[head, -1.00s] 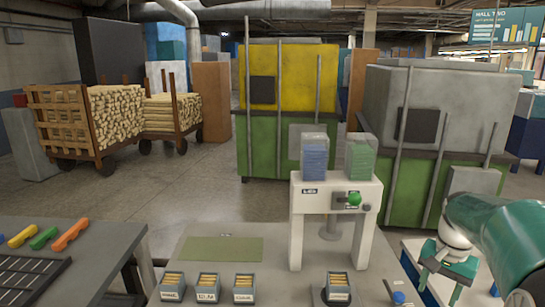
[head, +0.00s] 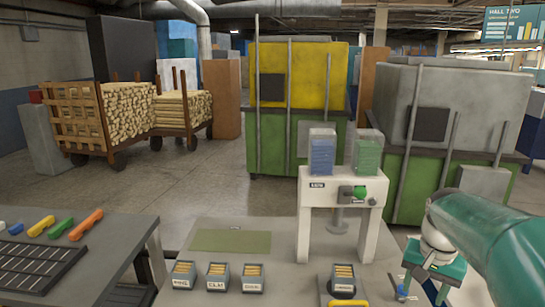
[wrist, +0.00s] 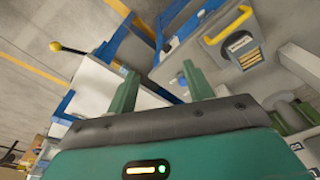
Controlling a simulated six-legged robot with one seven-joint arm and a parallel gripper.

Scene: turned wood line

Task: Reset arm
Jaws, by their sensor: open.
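My gripper shows in the wrist view (wrist: 160,92) with its two green fingers spread apart and nothing between them. In the head view my teal arm comes in from the right edge, and the fingertips cannot be made out there. In the wrist view the gripper hangs over the blue-framed stand and the edge of the grey bench (head: 282,273). A small labelled bin with wooden pieces (wrist: 245,52) lies beyond the fingers at the upper right of the wrist view, beside a yellow handle (wrist: 228,25).
A white press stand (head: 341,188) with blue and green hoppers stands on the bench. Several labelled bins (head: 217,277) line its front. A side table (head: 95,257) at left holds coloured handles. Machines with green bases stand behind; floor at left is open.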

